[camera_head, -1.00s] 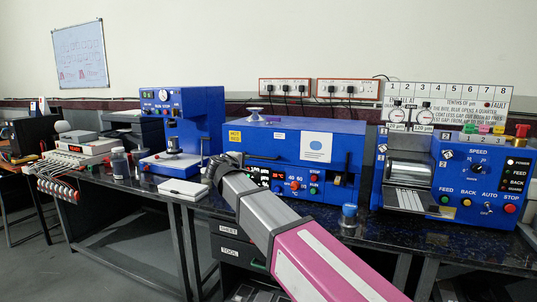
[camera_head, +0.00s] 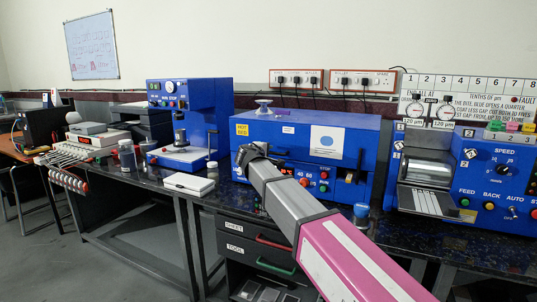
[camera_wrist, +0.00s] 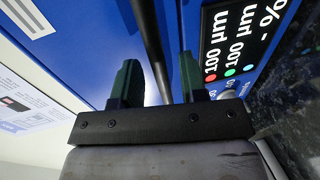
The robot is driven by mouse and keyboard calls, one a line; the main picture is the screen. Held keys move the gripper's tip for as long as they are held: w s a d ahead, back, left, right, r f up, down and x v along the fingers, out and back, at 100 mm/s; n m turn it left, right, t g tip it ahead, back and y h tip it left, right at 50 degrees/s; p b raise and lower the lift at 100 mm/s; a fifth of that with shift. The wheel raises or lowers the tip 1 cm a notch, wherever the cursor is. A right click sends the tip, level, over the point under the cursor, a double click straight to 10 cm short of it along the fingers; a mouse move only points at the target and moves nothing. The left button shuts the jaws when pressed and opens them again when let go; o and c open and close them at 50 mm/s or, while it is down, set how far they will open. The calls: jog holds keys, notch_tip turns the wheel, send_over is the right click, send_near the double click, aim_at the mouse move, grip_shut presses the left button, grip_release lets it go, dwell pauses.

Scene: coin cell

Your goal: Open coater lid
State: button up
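The coater (camera_head: 300,150) is a blue box-shaped machine in the middle of the bench, with a round knob on top and labels on its front. Its lid (camera_head: 360,127) looks closed. My gripper (camera_head: 250,152) is at the front left of the coater, by a dark handle bar (camera_head: 275,156). In the wrist view my gripper (camera_wrist: 160,82) has its two dark green fingers apart. The dark bar (camera_wrist: 150,45) runs lengthwise through the gap between them; I cannot tell whether either finger touches it. A display reading 100 µm (camera_wrist: 240,45) is close on the right.
A blue press (camera_head: 190,115) stands to the left, with a white notebook (camera_head: 189,183) before it. A roller machine (camera_head: 465,170) stands to the right. A small blue-capped jar (camera_head: 361,212) is near the coater's front. Drawers (camera_head: 262,245) are below the bench.

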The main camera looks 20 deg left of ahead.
jog(key=shift+w+d+f, duration=0.1)
jog(key=shift+w+f, duration=0.1)
jog(key=shift+w, duration=0.5)
grip_shut()
jog(key=shift+r, duration=0.1)
